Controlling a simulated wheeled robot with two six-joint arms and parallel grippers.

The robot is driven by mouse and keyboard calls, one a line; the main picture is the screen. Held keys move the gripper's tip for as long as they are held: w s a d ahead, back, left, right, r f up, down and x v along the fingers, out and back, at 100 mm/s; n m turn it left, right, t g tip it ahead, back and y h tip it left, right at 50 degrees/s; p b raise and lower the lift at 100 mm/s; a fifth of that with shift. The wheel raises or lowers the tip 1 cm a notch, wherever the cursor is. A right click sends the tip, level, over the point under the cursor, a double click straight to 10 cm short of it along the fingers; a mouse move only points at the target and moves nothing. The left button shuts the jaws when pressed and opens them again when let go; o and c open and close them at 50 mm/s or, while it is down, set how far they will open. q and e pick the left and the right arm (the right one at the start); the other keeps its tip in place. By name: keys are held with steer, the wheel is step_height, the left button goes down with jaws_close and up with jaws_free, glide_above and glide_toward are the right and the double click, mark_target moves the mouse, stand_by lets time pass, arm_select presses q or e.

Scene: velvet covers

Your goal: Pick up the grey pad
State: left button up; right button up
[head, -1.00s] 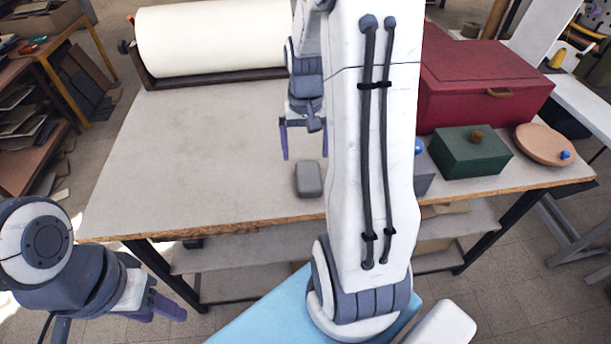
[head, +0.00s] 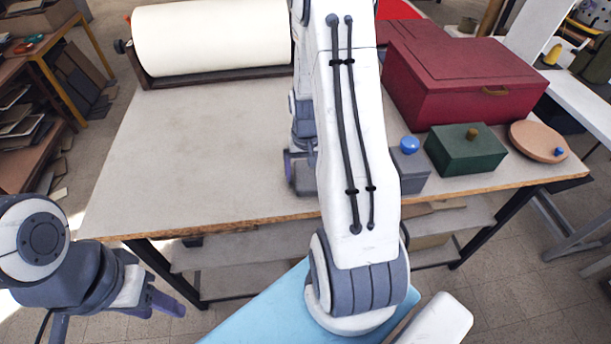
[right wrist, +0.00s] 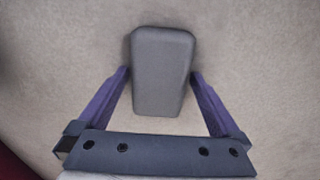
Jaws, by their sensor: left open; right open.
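The grey pad (right wrist: 162,60) is a small rounded block lying on the worktable (head: 180,150). In the head view only part of the pad (head: 306,182) shows, beside my right arm and gripper. My right gripper (right wrist: 160,78) is open, with one purple finger on each side of the pad's near part. A narrow gap seems to show on both sides; I cannot tell whether the fingers touch it. In the head view the right gripper (head: 290,165) is partly hidden by my arm. My left gripper (head: 160,304) is open and empty, low in front of the table's left side.
A cream roll (head: 210,42) lies at the back left. A dark red box (head: 465,75), a grey box with a blue knob (head: 410,170), a green box (head: 465,152) and a round tan lid (head: 538,142) stand on the right. The table's left middle is clear.

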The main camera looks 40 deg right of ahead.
mark_target(308, 172)
steer(key=c, duration=1.2)
steer(key=shift+c, duration=0.2)
steer(key=shift+r, duration=0.2)
steer(key=shift+r, duration=0.25)
steer(key=r, duration=0.2)
steer(key=r+b, duration=0.1)
steer(key=shift+s+d+r, duration=0.1)
steer(key=shift+d+r, duration=0.2)
steer(key=shift+r, duration=0.05)
steer(key=s+d+r+b, duration=0.1)
steer(key=s+d+r, duration=0.5)
steer(key=d, duration=0.3)
steer(key=shift+d+r+b, duration=0.15)
steer(key=shift+r+b, duration=0.1)
steer(key=shift+b, duration=0.05)
